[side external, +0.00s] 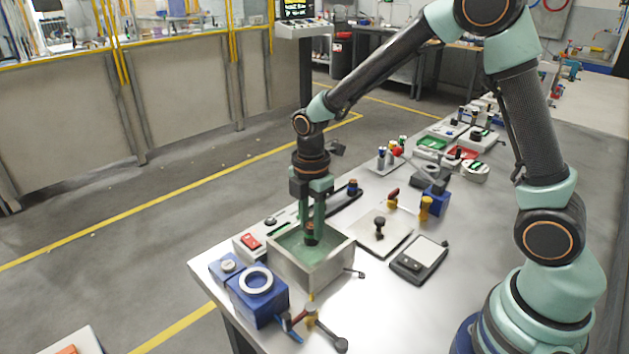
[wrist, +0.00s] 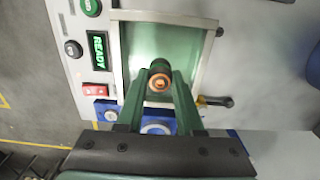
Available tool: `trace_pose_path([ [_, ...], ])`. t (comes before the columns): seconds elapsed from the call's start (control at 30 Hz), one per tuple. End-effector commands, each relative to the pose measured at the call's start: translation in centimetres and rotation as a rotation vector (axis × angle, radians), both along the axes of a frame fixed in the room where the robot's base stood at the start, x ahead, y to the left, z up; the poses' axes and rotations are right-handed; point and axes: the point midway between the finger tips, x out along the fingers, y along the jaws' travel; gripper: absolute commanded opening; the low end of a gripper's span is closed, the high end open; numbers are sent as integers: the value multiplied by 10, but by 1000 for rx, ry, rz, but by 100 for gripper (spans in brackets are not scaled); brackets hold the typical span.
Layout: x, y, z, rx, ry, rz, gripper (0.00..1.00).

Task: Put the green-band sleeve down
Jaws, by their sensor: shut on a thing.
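My gripper (side external: 313,222) points straight down over an open metal tank (side external: 334,274) with a green interior. Its fingers are closed on a small dark sleeve (side external: 311,239), with an orange-brown part at its top. In the wrist view the sleeve (wrist: 159,83) sits between the fingertips, within the outline of the tank's rim (wrist: 165,16).
A panel beside the tank has a red switch (wrist: 95,90) and a lit READY display (wrist: 98,51). A blue block with a white ring (side external: 256,281) stands in front. A handled tool (side external: 325,330) lies near the table edge. A plate (side external: 378,233) and a scale (side external: 418,259) stand to the right.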

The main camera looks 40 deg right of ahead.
Motion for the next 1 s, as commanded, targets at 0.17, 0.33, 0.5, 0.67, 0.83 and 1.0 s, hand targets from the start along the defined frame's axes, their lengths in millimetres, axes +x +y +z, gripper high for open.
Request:
trace_pose_path([
  [0.17, 0, 0, -13, 0, 1, 0, 0],
  [0.33, 0, 0, -37, 0, 2, 0, 0],
  [0.5, 0, 0, -47, 0, -2, 0, 0],
  [0.67, 1, 0, -46, 0, -2, 0, 0],
  [0.83, 0, 0, -49, 0, -1, 0, 0],
  [1.0, 0, 0, -49, 0, -1, 0, 66],
])
